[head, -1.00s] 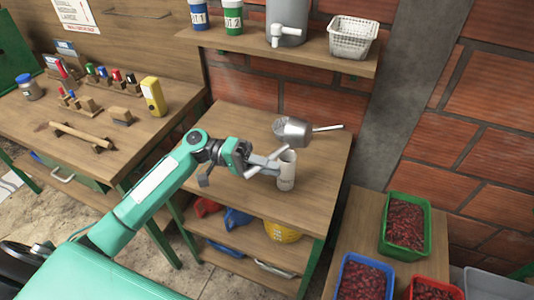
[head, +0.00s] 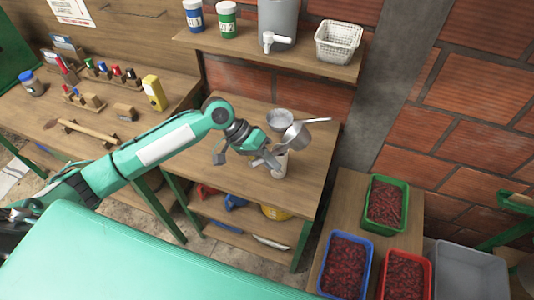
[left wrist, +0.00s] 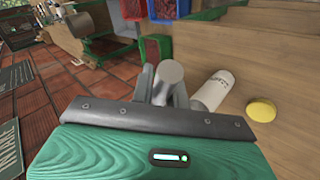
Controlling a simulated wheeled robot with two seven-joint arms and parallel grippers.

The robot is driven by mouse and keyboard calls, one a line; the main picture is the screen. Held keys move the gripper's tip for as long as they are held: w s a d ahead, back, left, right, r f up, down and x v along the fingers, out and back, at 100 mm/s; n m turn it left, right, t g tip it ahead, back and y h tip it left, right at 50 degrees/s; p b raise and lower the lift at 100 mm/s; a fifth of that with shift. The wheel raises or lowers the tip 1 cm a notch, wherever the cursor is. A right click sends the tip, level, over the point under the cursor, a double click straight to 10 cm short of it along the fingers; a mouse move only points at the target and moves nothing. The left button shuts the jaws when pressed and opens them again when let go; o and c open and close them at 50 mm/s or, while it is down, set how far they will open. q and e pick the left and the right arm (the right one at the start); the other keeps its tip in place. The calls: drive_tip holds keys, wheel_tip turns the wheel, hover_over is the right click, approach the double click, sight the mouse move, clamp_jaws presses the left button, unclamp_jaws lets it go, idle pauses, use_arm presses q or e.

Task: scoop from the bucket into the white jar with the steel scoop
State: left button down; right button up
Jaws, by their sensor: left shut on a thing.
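The steel scoop (head: 297,136) is in my left gripper (head: 267,161), which is shut on it. Its bowl is tilted, just above and to the right of the white jar (head: 281,165). The jar stands upright on the wooden table, close beside the gripper, which partly covers it. In the left wrist view, the jar (left wrist: 212,91) shows lettering on its side. Grey metal is between the fingers there. A yellow tub (head: 275,212) is on the shelf under the table; I cannot tell whether it is the bucket. My right gripper is not in view.
A shelf above holds a grey tapped container (head: 277,22) and a white basket (head: 339,42). Blue (head: 345,264), red (head: 405,274) and green (head: 385,204) crates of red fruit stand at the right.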

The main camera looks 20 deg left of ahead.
use_arm(q)
drive_tip(key=shift+d+f+t+y+p, duration=0.2)
drive_tip(key=shift+d+y+p, duration=0.1)
drive_tip(key=shift+y+p, duration=1.6)
drive_tip(key=shift+d+f+t+y+p, duration=0.25)
drive_tip(key=shift+y+p, duration=1.25)
drive_tip(key=shift+p, duration=0.8)
drive_tip(key=shift+d+f+t+y+p, duration=0.15)
drive_tip(key=shift+d+y+p, duration=0.2)
drive_tip(key=shift+y+p, duration=1.55)
